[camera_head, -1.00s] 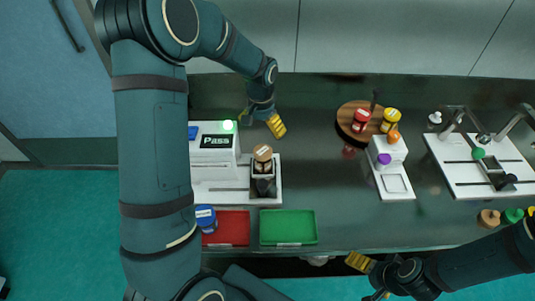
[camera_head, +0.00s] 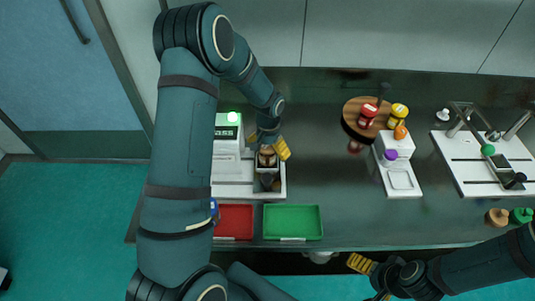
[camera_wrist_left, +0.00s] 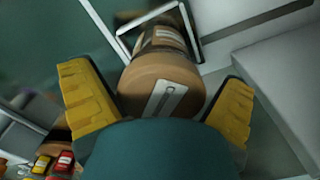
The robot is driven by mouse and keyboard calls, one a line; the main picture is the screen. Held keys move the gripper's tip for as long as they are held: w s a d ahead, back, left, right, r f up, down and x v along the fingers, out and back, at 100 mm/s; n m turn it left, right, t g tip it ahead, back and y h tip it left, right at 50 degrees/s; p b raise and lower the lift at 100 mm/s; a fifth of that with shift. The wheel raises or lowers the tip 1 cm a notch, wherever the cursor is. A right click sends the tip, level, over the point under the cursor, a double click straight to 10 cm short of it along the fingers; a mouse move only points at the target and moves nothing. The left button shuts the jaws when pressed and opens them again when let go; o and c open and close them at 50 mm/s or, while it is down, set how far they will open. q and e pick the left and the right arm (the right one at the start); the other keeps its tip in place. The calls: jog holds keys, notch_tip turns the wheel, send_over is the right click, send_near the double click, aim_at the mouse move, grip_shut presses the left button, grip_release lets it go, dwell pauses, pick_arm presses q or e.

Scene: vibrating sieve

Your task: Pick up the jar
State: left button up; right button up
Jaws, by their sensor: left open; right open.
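The jar (camera_head: 267,158) has a brown lid with a pale label and stands in the dark holder of the white machine at the left. In the left wrist view the jar (camera_wrist_left: 160,82) lies between the two yellow fingers of my left gripper (camera_wrist_left: 160,108). My left gripper (camera_head: 270,148) is open around the lid, with a finger to each side; gaps show beside the lid, the right one narrow. Part of the jar is hidden by the gripper in the head view. My right gripper (camera_head: 366,275) is open and empty at the front edge of the counter.
The white machine (camera_head: 228,178) with a green light stands at the left. A red tray (camera_head: 234,222) and a green tray (camera_head: 292,222) lie in front. A wooden turntable (camera_head: 352,108) with jars, a small white scale (camera_head: 400,181) and another white device (camera_head: 455,160) stand to the right. The middle counter is clear.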

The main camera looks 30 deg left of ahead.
pick_arm(q)
jog(key=shift+f, duration=0.1)
jog(key=c, duration=1.3)
